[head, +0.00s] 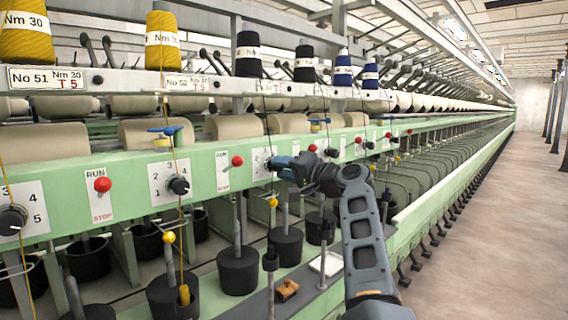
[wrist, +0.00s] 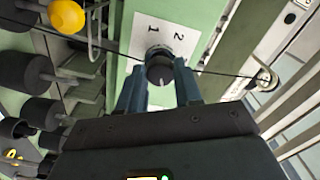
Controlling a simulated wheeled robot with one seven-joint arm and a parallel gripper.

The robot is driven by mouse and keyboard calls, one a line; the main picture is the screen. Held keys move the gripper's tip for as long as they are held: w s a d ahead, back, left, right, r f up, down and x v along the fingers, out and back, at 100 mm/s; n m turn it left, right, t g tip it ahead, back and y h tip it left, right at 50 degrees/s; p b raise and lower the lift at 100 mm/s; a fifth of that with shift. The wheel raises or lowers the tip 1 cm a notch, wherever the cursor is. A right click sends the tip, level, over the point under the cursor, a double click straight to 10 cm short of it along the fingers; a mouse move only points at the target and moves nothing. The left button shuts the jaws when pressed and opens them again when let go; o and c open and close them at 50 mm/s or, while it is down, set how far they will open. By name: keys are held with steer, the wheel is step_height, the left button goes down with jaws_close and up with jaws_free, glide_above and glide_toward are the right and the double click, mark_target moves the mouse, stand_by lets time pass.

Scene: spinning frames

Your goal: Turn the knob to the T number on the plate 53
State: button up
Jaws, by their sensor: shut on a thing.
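My gripper (head: 284,163) is at the machine's green rail, in front of a white dial plate (head: 261,164). In the wrist view my gripper (wrist: 158,82) has its two blue fingers on either side of a black round knob (wrist: 158,66) and is shut on it. The knob sits on the white dial plate (wrist: 172,28), where the numbers 1 and 2 show; the rest of the dial is hidden by my gripper. A light mark shows on the knob's near side. The number plate 53 (head: 268,88) hangs above, too small to read its T number surely.
Other stations carry similar knobs (head: 178,185) and red RUN/STOP buttons (head: 237,160). Yellow (head: 163,42) and dark yarn cones (head: 249,54) stand above. A thread (wrist: 222,74) crosses by the knob, and a yellow ball (wrist: 67,17) is near. The aisle floor (head: 480,240) at right is clear.

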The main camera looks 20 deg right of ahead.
steer(key=m+p, duration=0.7)
steer(key=m, duration=0.4)
steer(key=shift+d+r, duration=0.1)
stand_by(0.4)
steer(key=o, duration=1)
steer(key=shift+b+v, duration=0.55)
steer(key=shift+v, duration=3.3)
